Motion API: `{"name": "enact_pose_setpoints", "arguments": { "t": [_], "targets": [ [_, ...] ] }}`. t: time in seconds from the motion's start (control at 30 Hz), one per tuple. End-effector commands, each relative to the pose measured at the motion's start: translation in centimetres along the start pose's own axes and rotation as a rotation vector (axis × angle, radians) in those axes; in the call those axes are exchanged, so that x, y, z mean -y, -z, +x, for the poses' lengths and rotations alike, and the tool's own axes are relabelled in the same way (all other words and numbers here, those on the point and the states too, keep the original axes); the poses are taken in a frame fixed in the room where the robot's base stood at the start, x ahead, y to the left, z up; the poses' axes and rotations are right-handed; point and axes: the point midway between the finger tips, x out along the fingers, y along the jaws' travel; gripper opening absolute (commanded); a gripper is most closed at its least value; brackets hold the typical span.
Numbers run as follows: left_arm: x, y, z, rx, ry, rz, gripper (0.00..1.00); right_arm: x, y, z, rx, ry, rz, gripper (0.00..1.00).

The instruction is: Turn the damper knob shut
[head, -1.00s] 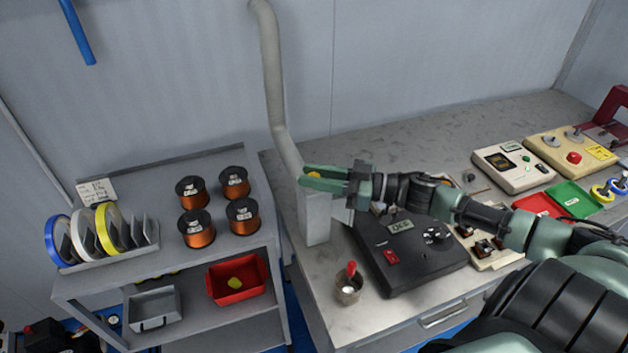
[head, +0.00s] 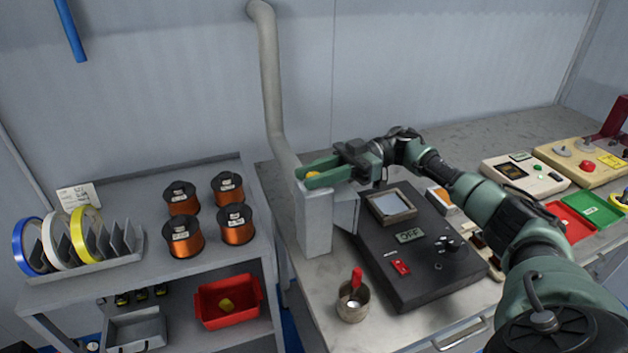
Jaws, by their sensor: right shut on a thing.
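The yellow damper knob (head: 313,175) sits at the top of the grey duct box (head: 313,220), where the grey pipe (head: 272,85) comes down. My right gripper (head: 314,177) reaches in from the right with its green fingers on either side of the knob, shut on it. The fingers hide much of the knob, so its turned angle cannot be made out. My left gripper is not in view.
A black device (head: 420,262) with a display reading OFF stands right of the duct box. A metal cup (head: 352,303) with a red-handled tool stands in front. Copper wire spools (head: 183,238) stand on the grey shelf at left.

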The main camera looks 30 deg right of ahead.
Motion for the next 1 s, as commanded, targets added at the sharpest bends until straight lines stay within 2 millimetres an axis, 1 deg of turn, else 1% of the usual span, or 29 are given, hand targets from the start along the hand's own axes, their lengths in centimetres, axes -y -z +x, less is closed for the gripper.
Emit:
{"name": "enact_pose_setpoints", "arguments": {
  "t": [0.2,0.63,0.67,0.7,0.73,1.0],
  "targets": [
    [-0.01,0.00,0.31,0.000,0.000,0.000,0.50,-0.03,0.06,0.02,-0.001,0.041,0.000,0.00],
    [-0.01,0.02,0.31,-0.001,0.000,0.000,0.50,-0.02,0.13,0.02,-0.001,0.047,-0.002,0.00],
    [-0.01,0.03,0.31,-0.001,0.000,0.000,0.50,-0.01,0.12,0.03,-0.001,0.047,-0.002,0.34],
    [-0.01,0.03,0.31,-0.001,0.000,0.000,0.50,-0.01,0.12,0.03,-0.001,0.047,-0.002,0.46],
    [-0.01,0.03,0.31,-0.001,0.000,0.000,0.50,-0.01,0.11,0.03,-0.001,0.047,-0.002,0.48],
    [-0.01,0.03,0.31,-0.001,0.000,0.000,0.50,0.00,0.06,0.03,0.000,0.047,-0.001,0.48]
  ]
}}
